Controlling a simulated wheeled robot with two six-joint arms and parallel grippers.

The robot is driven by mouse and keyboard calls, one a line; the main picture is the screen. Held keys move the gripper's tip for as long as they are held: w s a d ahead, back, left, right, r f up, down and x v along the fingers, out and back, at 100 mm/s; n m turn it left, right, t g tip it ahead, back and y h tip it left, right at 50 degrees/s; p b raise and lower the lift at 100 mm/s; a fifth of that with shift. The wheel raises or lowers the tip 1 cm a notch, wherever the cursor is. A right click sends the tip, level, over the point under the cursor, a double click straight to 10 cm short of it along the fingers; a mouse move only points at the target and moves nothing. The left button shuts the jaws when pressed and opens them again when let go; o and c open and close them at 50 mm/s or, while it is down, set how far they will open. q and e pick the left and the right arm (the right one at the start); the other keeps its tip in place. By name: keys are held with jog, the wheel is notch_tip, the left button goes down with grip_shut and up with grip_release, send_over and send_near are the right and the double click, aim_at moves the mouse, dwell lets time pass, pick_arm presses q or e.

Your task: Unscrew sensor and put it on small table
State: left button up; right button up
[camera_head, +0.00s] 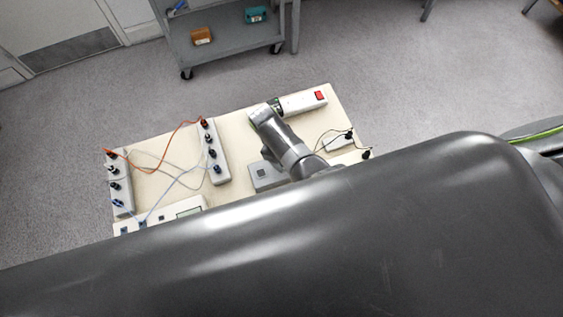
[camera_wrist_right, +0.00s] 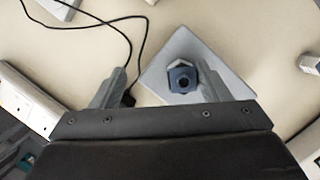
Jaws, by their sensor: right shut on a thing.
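The sensor appears as a dark blue hexagonal piece with a round dark opening (camera_wrist_right: 183,80) in the right wrist view. It is over a grey square plate (camera_wrist_right: 228,75) on the cream tabletop (camera_wrist_right: 170,15). The head view does not show the sensor clearly. My left gripper is not in view. I cannot tell which surface is the small table.
The cream worktable (camera_head: 240,115) carries knobbed boxes (camera_head: 213,152), orange and white cables, and a white unit with a red switch (camera_head: 302,103). A thin black cable (camera_wrist_right: 118,45) loops left of the sensor. A grey cart (camera_head: 225,52) stands behind on open floor.

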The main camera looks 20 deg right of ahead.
jog(key=shift+s+a+f, duration=0.1)
jog(key=shift+s+a, duration=0.3)
jog(key=shift+a, duration=0.2)
jog(key=shift+s+a+f, duration=0.1)
jog(key=shift+s+a, duration=0.3)
jog(key=shift+a, duration=0.2)
jog(key=shift+c, duration=0.4)
jog(key=m, duration=0.1)
jog(key=m+y, duration=0.1)
jog(key=m, duration=0.1)
jog(key=shift+s+d+f+g, duration=0.1)
jog(key=shift+s+d+g, duration=0.05)
jog(key=shift+d+g, duration=0.25)
jog(key=shift+a+m, duration=0.1)
jog(key=shift+m, duration=0.3)
jog(key=m+y, duration=0.1)
jog(key=m, duration=0.2)
jog(key=shift+m, duration=0.5)
